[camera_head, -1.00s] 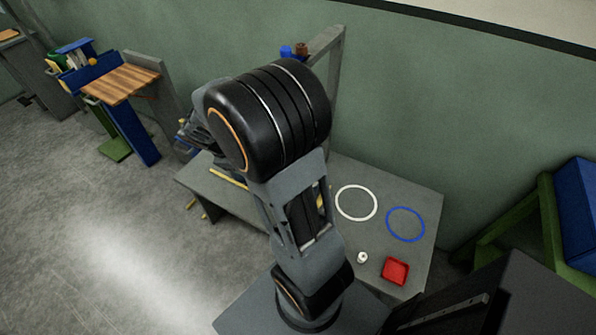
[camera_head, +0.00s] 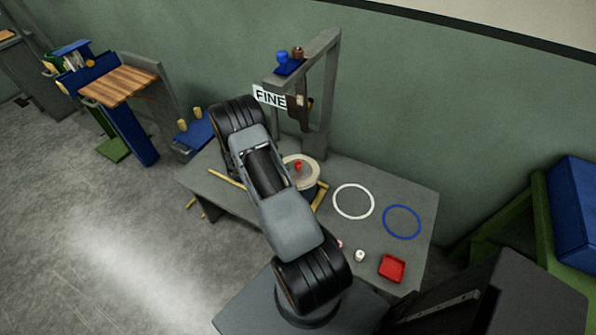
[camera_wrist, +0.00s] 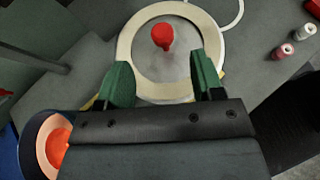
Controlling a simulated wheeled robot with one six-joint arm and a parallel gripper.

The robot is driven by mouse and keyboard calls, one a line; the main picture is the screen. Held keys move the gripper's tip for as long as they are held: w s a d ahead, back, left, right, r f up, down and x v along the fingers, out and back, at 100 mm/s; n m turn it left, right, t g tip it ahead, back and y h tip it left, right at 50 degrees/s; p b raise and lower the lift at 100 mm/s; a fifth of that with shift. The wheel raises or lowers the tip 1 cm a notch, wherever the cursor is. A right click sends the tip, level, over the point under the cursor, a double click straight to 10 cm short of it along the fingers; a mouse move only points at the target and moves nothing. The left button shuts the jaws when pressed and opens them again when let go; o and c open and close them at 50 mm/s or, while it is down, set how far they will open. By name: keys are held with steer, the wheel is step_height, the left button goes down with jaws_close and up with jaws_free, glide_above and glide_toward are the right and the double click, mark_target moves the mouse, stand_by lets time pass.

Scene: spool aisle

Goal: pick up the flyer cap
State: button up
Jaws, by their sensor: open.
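A red knob-like piece, which looks like the flyer cap (camera_head: 298,167), stands on the round cream-rimmed drum (camera_head: 312,179) on the grey table. In the wrist view the red cap (camera_wrist: 162,36) stands up from a grey disc inside the cream ring (camera_wrist: 127,44). My gripper (camera_wrist: 163,76) is open, with its two green fingers apart and nothing between them. The cap lies beyond the fingertips, roughly centred between them sideways. The near part of the ring is partly hidden by the fingers. In the head view the gripper is hidden behind my arm.
A white ring (camera_head: 354,201), a blue ring (camera_head: 402,221), a red tray (camera_head: 392,267) and small white (camera_head: 360,255) and pink spools lie to the right on the table. A grey upright frame (camera_head: 322,90) with a FINE sign (camera_head: 270,97) rises behind the drum.

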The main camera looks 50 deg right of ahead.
mark_target(297, 163)
steer(key=shift+p+x, duration=1.05)
steer(key=shift+x, duration=3.05)
steer(key=shift+s, duration=0.1)
steer(key=shift+r, duration=0.1)
jaws_close()
